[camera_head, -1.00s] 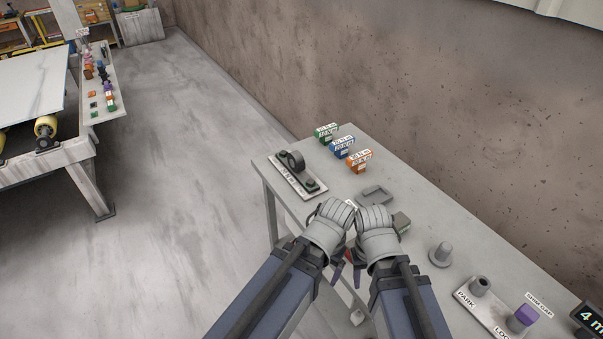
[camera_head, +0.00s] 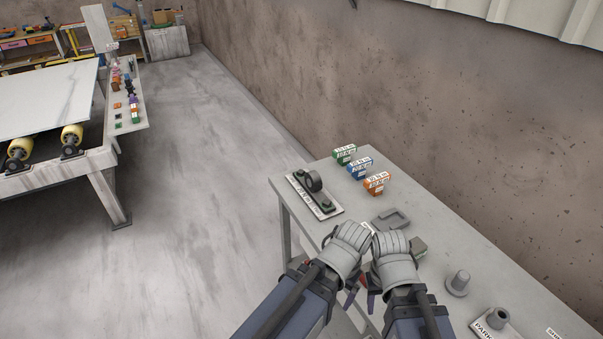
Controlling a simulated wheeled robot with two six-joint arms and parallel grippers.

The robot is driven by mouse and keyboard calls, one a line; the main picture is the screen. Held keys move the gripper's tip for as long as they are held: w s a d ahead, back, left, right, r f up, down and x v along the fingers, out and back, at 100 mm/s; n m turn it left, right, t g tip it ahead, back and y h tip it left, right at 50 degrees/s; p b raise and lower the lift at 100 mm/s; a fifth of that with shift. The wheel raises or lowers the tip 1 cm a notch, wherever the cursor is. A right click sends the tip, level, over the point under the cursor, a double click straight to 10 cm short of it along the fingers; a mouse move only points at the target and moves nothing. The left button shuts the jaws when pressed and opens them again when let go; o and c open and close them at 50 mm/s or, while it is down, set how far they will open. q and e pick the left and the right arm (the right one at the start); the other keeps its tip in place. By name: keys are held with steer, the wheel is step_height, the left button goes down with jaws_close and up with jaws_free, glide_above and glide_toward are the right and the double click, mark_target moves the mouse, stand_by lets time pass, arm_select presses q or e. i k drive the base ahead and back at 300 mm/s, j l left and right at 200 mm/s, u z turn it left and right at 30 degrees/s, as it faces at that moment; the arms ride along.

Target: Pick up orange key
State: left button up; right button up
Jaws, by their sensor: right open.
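An orange block (camera_head: 377,183) with white labels stands on the grey side table; it is the nearest of three such blocks, and I cannot make out a key shape on it. A blue block (camera_head: 360,169) and a green block (camera_head: 345,154) stand beyond it. My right gripper (camera_head: 393,252) is open, over the table's front edge and apart from the orange block. My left gripper (camera_head: 348,248) is close beside it on the left; its grip cannot be made out. Both look like grey gloves and partly hide the table. Nothing shows in either.
A plate with a dark ring clamp (camera_head: 314,194) lies at the table's left corner. A grey tray (camera_head: 391,221), a grey peg (camera_head: 458,283) and a PARK plate (camera_head: 492,324) are on the table. A wall is behind. A distant bench (camera_head: 126,98) holds small coloured pieces.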

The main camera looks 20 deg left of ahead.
mark_target(374, 185)
steer(key=z, duration=0.35)
steer(key=i+j+z, duration=0.1)
steer(key=j+z, duration=0.3)
steer(key=i+j+z, duration=0.1)
steer(key=z, duration=0.25)
steer(key=j+z, duration=0.4)
steer(key=j, duration=1.85)
steer(key=i, duration=0.1)
